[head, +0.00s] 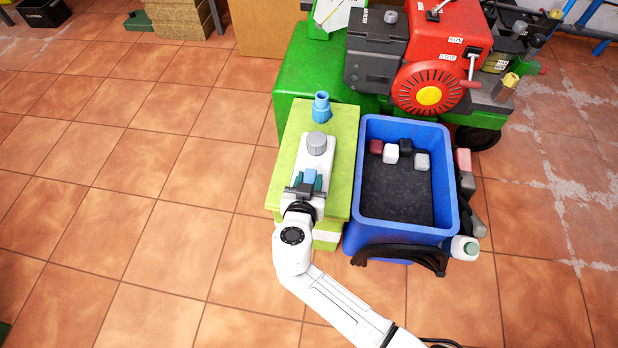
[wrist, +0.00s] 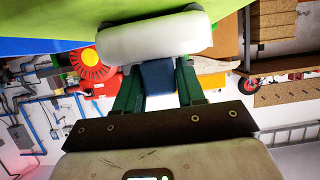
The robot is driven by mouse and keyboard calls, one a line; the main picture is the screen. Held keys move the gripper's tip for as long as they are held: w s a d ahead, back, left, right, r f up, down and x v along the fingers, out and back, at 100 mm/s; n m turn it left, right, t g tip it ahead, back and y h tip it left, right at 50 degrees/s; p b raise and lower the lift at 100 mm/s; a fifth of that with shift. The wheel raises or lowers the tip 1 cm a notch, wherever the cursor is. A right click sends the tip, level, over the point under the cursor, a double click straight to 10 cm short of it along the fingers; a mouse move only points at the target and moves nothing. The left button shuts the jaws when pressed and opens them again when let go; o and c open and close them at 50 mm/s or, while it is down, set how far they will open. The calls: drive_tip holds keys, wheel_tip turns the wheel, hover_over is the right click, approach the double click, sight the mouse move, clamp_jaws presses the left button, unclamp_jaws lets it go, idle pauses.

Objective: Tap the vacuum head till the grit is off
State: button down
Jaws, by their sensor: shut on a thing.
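My gripper (head: 308,182) is over the near part of a lime-green box top (head: 342,150). Its dark green fingers are shut on a blue piece (head: 310,176), which also shows between them in the wrist view (wrist: 157,78). A pale grey, rounded body (wrist: 155,38) lies just beyond the fingertips there. In the head view a white part with a grey knob (head: 317,143) extends past the gripper; I take the held blue piece and this part to be the vacuum head. No grit can be made out. Whether it touches the box top I cannot tell.
A blue bin (head: 448,170) with several small blocks stands close right of the box. A short blue tube (head: 321,106) stands on the box's far end. A red and green machine (head: 430,60) is behind. A white bottle (head: 464,248) is right of the bin. Tiled floor is clear at left.

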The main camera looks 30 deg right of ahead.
drive_tip(key=c, duration=0.6)
unclamp_jaws()
drive_tip(key=p+v, duration=0.2)
drive_tip(key=v, duration=0.8)
drive_tip(key=shift+s+a+r, duration=0.15)
drive_tip(key=shift+s+r, duration=0.05)
drive_tip(key=shift+s, duration=0.1)
drive_tip(key=shift+s, duration=0.1)
